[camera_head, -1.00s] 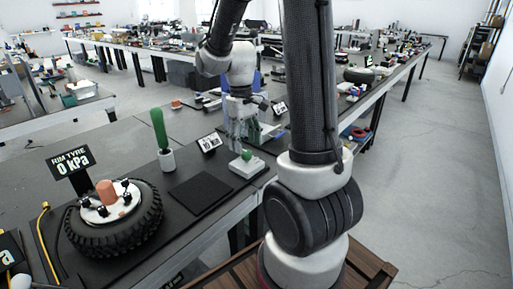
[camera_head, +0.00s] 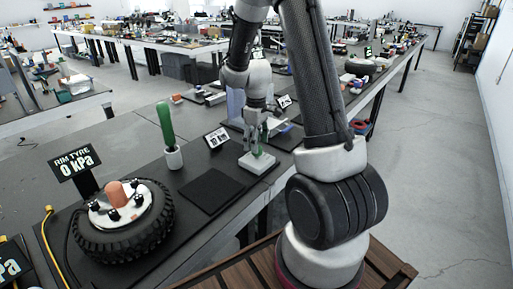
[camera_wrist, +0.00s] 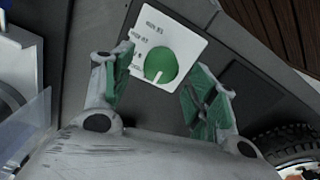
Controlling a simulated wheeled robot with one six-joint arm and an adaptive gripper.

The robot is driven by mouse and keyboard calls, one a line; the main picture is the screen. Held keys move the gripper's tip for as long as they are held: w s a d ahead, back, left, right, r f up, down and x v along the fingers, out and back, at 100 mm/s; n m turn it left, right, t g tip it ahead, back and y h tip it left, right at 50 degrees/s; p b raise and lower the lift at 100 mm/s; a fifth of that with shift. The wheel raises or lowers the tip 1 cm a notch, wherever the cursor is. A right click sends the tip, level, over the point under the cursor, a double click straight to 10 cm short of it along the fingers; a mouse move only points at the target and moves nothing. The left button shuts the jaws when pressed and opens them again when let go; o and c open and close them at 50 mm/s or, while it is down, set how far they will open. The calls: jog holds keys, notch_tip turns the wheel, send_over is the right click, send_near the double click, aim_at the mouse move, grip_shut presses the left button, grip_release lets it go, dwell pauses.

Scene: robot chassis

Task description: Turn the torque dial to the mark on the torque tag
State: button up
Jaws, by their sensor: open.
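The torque dial is a round green knob (camera_wrist: 160,66) with a white pointer line, on a white plate (camera_wrist: 187,40) with small printed marks I cannot read surely. In the wrist view the line points down and slightly left. My gripper (camera_wrist: 163,80) is open, with one green-padded finger on each side of the knob. I cannot tell whether the pads touch it. In the head view my gripper (camera_head: 259,142) points down over the plate (camera_head: 258,163), largely hiding the knob. A small tag (camera_head: 216,138), likely the torque tag, stands left of it; its text is too small to read.
A black square mat (camera_head: 210,191) lies left of the dial plate. Another small tag (camera_head: 284,101) stands farther back. The bench's front edge is close.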

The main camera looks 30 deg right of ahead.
jog(key=shift+f, duration=1.35)
jog(key=c, duration=1)
